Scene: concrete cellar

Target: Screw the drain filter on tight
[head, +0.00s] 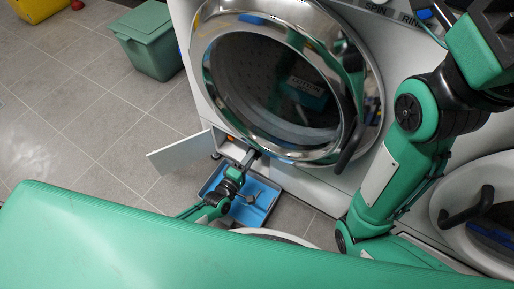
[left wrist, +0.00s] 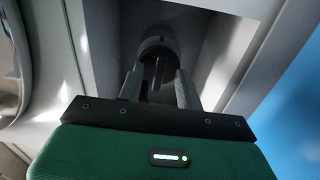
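The drain filter (left wrist: 158,46) shows in the left wrist view as a dark round cap with an upright grip rib, inside a shadowed recess low on the washing machine. My left gripper (left wrist: 160,80) points into this recess, its two fingers apart on either side of the rib. I see no clear contact between the fingers and the rib. In the head view my left gripper (head: 248,160) is at the open hatch under the round door, and the filter cannot be made out there. How far the filter is screwed in cannot be told.
The hatch flap (head: 182,153) stands open to the left. A blue tray (head: 262,192) with a grey object in it lies on the floor below. The chrome-rimmed machine door (head: 205,75) is just above.

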